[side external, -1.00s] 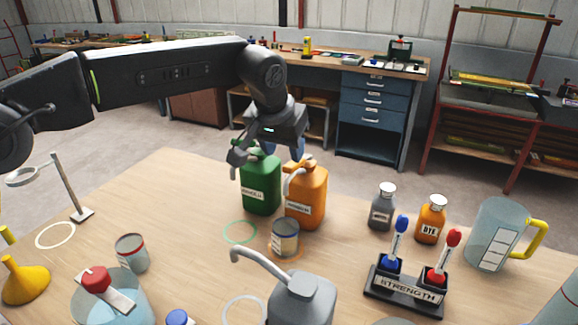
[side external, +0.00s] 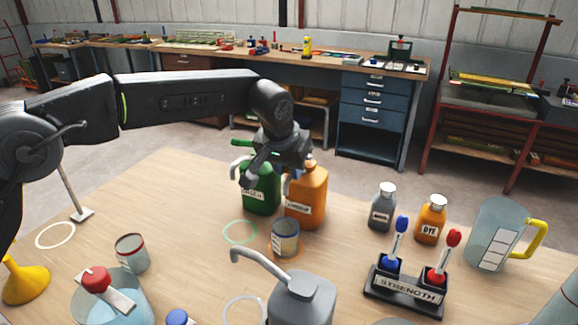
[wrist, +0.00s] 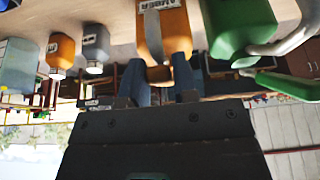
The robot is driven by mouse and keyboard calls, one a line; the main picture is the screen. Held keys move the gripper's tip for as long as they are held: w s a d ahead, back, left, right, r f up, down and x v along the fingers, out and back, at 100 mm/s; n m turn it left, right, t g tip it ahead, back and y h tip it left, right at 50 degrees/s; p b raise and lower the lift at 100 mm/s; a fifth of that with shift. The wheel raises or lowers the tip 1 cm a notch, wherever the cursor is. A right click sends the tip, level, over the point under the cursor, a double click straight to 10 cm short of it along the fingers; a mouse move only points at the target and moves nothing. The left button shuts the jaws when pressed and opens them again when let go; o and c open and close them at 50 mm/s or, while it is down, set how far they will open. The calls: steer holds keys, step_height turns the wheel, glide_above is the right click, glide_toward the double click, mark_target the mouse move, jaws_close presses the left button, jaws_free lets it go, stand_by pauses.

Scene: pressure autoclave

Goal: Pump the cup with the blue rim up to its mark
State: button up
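The cup with the blue rim (side external: 285,238) stands upright in an orange ring on the table, in front of the orange pump bottle (side external: 308,198). I cannot make out its fill level or mark. My gripper (side external: 280,168) is above and beside the orange bottle's top, hiding its pump head in the side view. In the wrist view, the orange bottle (wrist: 172,32) has an AMBER label and a grey spout (wrist: 152,32). My two blue-grey fingers (wrist: 158,82) are apart, with the orange pump top between them; I see no clear grip.
The green pump bottle (side external: 262,192) stands close left of the orange one, its green lever (wrist: 290,85) near my gripper. A grey pump bottle (side external: 302,298) is in front. A red-rimmed cup (side external: 131,252) is left; the STRENGTH stand (side external: 404,288) and jug (side external: 494,238) are right.

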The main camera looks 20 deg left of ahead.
jaws_close()
steer(key=shift+w+r, duration=0.1)
steer(key=shift+w+r+g, duration=0.6)
steer(key=shift+r+g, duration=0.25)
steer(key=shift+g, duration=0.25)
steer(key=shift+r, duration=0.15)
steer(key=shift+g, duration=0.3)
steer(key=shift+o, duration=2.2)
jaws_free()
steer(key=shift+s, duration=0.1)
